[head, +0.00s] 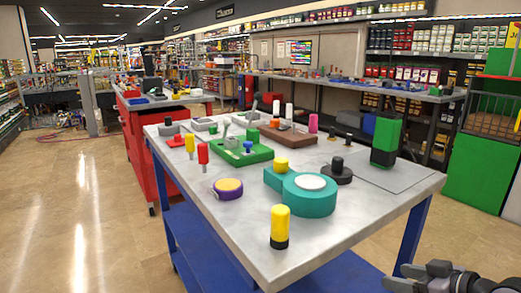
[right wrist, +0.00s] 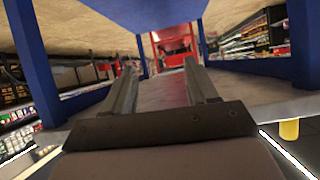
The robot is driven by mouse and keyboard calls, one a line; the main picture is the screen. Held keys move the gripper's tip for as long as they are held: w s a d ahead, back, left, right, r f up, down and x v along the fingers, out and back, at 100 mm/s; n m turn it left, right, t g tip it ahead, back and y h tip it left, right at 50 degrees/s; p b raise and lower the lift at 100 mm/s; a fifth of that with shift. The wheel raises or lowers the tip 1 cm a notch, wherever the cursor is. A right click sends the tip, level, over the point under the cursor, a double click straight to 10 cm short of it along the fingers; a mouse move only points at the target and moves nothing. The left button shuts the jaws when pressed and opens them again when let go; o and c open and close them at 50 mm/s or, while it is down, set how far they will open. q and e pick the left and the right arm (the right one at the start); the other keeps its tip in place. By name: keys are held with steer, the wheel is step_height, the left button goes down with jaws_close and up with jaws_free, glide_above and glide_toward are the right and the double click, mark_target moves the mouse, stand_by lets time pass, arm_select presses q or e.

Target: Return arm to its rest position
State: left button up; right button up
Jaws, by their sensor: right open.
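My right gripper (head: 412,276) is at the bottom right of the head view, past the near right corner of the workbench. In the right wrist view (right wrist: 160,88) its two fingers stand wide apart with nothing between them. No object is held. In the head view the gripper appears clear of the bench and its objects. My left gripper is not in the head view. The right wrist view looks upside down, with the bench's blue legs (right wrist: 33,60) on both sides.
The workbench (head: 240,235) carries a teal round pump part (head: 310,202), a yellow-black cylinder (head: 280,227), a purple-yellow disc (head: 228,188), a green block (head: 386,140) and several smaller parts. A blue leg (head: 413,235) stands close to my right gripper. Floor right of the bench is free.

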steer(key=s+a+f+m+h, duration=0.2)
steer(key=s+a+f, duration=0.5)
steer(key=s+f, duration=0.3)
steer(key=s+a+f+m+h, duration=0.1)
steer(key=s+a+f, duration=0.5)
steer(key=s+f, duration=0.4)
step_height(320, 180, up, 12)
steer(key=d+p, duration=0.1)
steer(key=p, duration=1.3)
steer(key=shift+s+d+h, duration=0.15)
steer(key=shift+s+h, duration=0.05)
steer(key=shift+h, duration=0.1)
